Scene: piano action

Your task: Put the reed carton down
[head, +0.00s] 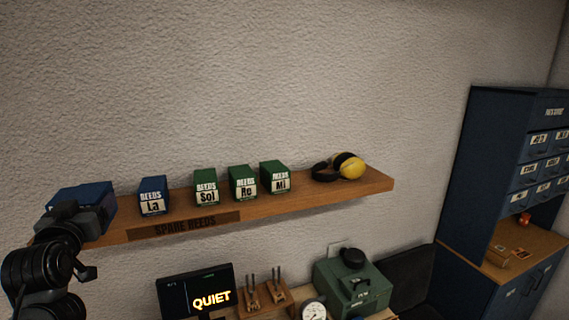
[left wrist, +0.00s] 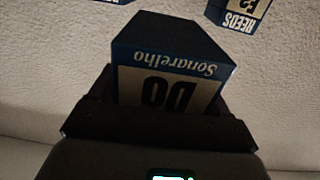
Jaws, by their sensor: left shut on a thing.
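The reed carton in my left gripper is dark blue with a cream label reading "DO" and "Sonarelho", upside down in the left wrist view (left wrist: 168,55). My left gripper (left wrist: 160,120) is shut on it. In the head view the left gripper (head: 85,218) is at the left end of the wooden shelf (head: 300,205), in front of blue carton surfaces (head: 98,193). The gripper hides much of them, and I cannot tell whether the held carton touches the shelf. My right gripper is not in view.
A blue "La" carton (head: 153,194) and green "Sol" (head: 205,186), "Re" (head: 243,182) and "Mi" (head: 275,177) cartons stand along the shelf. Yellow earmuffs (head: 350,166) lie at its right end. Below are a "QUIET" screen (head: 196,292) and a green case (head: 350,285).

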